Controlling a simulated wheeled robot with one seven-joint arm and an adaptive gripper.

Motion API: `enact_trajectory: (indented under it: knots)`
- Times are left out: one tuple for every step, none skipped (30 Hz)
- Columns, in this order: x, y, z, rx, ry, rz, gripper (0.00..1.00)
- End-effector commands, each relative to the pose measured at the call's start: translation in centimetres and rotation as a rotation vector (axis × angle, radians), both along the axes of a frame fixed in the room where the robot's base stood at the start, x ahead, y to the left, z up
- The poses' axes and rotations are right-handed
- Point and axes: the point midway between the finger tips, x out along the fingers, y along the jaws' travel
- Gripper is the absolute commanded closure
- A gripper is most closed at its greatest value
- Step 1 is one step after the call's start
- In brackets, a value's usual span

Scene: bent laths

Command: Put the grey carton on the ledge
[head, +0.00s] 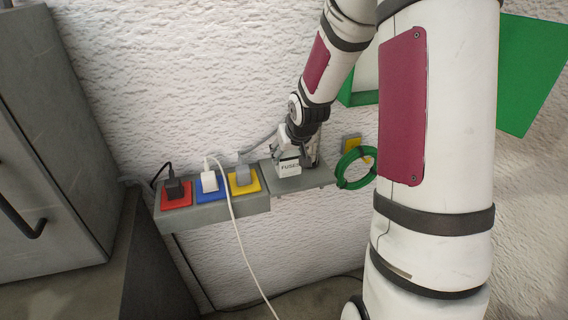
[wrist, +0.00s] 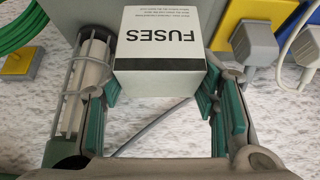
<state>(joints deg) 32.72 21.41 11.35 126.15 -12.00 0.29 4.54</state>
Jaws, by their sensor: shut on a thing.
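The grey carton (wrist: 160,50), a pale box with a FUSES label, sits between the fingers of my gripper (wrist: 161,100) in the wrist view. My gripper is shut on it, with green-padded fingers on its two sides. In the head view the carton (head: 289,167) is upright over the grey ledge (head: 310,181), below my gripper (head: 289,149). I cannot tell whether its bottom touches the ledge. My gripper hides part of the carton's top and back.
Left of the carton are plugs on red (head: 176,194), blue (head: 210,187) and yellow (head: 244,181) plates. A white cable (head: 235,225) hangs in front. A caged cylinder (wrist: 84,85) stands close beside the carton. A green cable coil (head: 342,166) hangs at the right.

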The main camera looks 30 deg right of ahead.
Motion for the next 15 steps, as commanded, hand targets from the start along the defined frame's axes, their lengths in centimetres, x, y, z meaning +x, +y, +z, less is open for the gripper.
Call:
enact_trajectory:
  knots:
    - [0.4,0.1,0.0,-0.001,0.0,0.001,0.75]
    - [0.5,0.1,-0.1,-0.001,0.0,0.001,0.75]
    - [0.5,0.2,-0.2,0.0,0.001,0.0,0.75]
    - [0.5,0.2,-0.3,0.001,0.002,0.0,0.75]
    - [0.5,0.2,-0.5,0.001,0.002,0.0,0.75]
    - [0.5,0.1,-0.9,0.001,0.002,0.0,0.75]
    - [0.5,0.1,-1.3,0.001,0.003,0.0,0.75]
    - [0.5,0.2,-1.7,0.001,0.004,0.0,0.75]
    - [0.5,0.2,-2.3,0.001,0.004,0.001,0.75]
    - [0.4,0.2,-2.7,0.001,0.004,0.0,0.75]
    - [0.4,0.2,-3.0,0.001,0.003,0.0,0.75]
    - [0.5,0.2,-3.4,0.001,0.002,0.001,0.75]
    - [0.5,0.2,-3.5,0.0,0.001,0.001,0.75]
    - [0.5,0.1,-3.5,0.0,0.0,0.0,0.75]
    - [0.5,0.1,-3.5,0.0,-0.001,0.0,0.75]
